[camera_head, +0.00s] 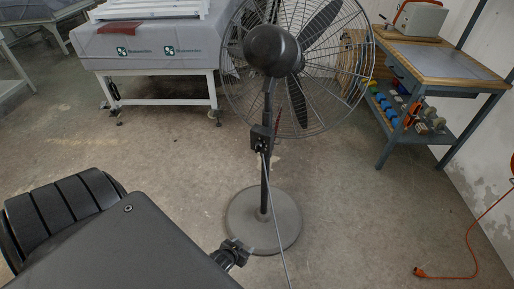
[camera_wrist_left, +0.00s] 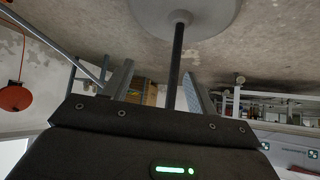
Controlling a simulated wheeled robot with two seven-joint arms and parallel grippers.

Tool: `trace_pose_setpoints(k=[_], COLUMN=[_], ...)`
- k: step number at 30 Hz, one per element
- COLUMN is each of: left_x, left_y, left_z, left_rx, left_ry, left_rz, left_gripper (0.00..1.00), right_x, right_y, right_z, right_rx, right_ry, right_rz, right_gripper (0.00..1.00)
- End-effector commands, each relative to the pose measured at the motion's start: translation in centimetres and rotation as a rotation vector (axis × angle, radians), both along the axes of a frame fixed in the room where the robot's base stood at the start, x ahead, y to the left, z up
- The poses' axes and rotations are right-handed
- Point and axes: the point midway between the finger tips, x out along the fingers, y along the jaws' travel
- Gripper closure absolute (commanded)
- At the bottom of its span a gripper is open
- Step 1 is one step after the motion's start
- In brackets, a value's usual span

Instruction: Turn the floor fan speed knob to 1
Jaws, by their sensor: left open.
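The floor fan (camera_head: 272,52) stands upright in the middle of the head view, with its dark motor housing towards me. A small dark control box (camera_head: 262,138) sits on its pole below the motor. The speed knob and its setting are too small to make out. My left gripper (camera_head: 232,252) shows at the lower middle, partly hidden by my arm, lower than the control box and near the fan's base. In the left wrist view its two fingers (camera_wrist_left: 160,92) are apart and empty, with the fan pole (camera_wrist_left: 177,65) visible beyond them. My right gripper is not in view.
The round grey fan base (camera_head: 242,222) rests on the concrete floor. A thin cord hangs from the control box. A workbench (camera_head: 440,65) stands at right, a covered table (camera_head: 155,48) at back left. An orange cable (camera_head: 455,276) lies at lower right.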

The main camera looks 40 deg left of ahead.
Motion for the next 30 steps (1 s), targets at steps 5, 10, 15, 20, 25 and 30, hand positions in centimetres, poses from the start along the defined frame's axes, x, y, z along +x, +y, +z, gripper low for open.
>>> trace_pose_setpoints(k=[5, 10, 15, 20, 25, 30], left_x=[10.4, 13.2, 13.5, 13.6, 15.3, 18.4], left_y=[5.1, 8.1, 9.2, 9.4, 9.9, 10.8], left_z=[13.3, 24.0, 28.6, 29.2, 29.2, 29.2], left_rx=[-0.026, -0.048, -0.056, -0.057, -0.056, -0.056], left_ry=[-0.429, -0.702, -0.812, -0.825, -0.825, -0.824], left_rz=[0.149, 0.219, 0.243, 0.245, 0.244, 0.244], left_gripper=[0.42, 0.42, 0.42, 0.42, 0.42, 0.42], right_x=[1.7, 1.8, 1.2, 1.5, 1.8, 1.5], right_y=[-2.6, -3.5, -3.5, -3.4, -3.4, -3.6], right_z=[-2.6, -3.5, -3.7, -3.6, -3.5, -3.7], right_rx=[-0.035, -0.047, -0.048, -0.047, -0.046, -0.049], right_ry=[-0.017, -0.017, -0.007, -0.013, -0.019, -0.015], right_rz=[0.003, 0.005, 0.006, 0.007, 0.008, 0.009], right_gripper=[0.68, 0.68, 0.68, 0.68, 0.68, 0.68])
